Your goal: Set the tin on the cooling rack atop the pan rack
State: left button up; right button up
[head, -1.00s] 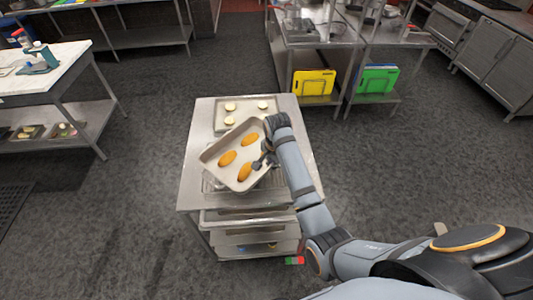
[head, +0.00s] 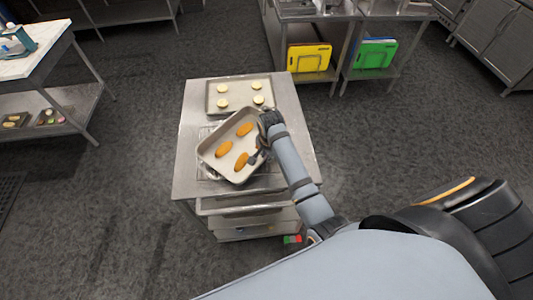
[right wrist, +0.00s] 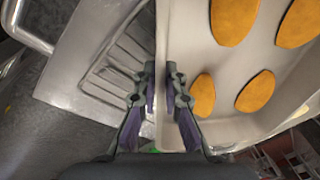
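The tin (head: 214,159) is a shallow pale rectangular tray with several orange-brown loaves; it also shows in the right wrist view (right wrist: 215,128). It sits askew over the wire cooling rack (head: 206,172), hiding most of it. The cooling rack shows beside the tin in the right wrist view (right wrist: 118,62). It lies on the steel top of the pan rack (head: 190,150). My right gripper (head: 259,146) is shut on the tin's right wall, with one finger on each side (right wrist: 161,78). I cannot tell whether the tin touches the cooling rack. My left gripper is out of view.
A second tray (head: 240,103) with pale rounds occupies the back of the pan rack's top. A steel table with yellow (head: 309,58) and green (head: 375,54) boards stands behind to the right. A marble-topped table (head: 32,62) stands at left. Floor between is clear.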

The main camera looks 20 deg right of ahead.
jog(key=shift+o, duration=1.3)
jog(key=shift+w, duration=0.1)
jog(key=r, duration=0.1)
jog(key=r+b, duration=0.1)
jog(key=shift+s+r, duration=0.2)
jog(key=shift+r, duration=0.1)
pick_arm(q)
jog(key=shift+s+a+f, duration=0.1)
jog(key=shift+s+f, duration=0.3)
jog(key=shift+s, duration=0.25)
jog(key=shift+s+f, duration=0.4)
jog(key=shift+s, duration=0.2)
pick_arm(e)
notch_tip(320, 180, up, 9)
jog(key=s, duration=0.1)
jog(key=shift+s+r, duration=0.2)
jog(key=shift+s, duration=0.2)
jog(key=shift+f, duration=0.1)
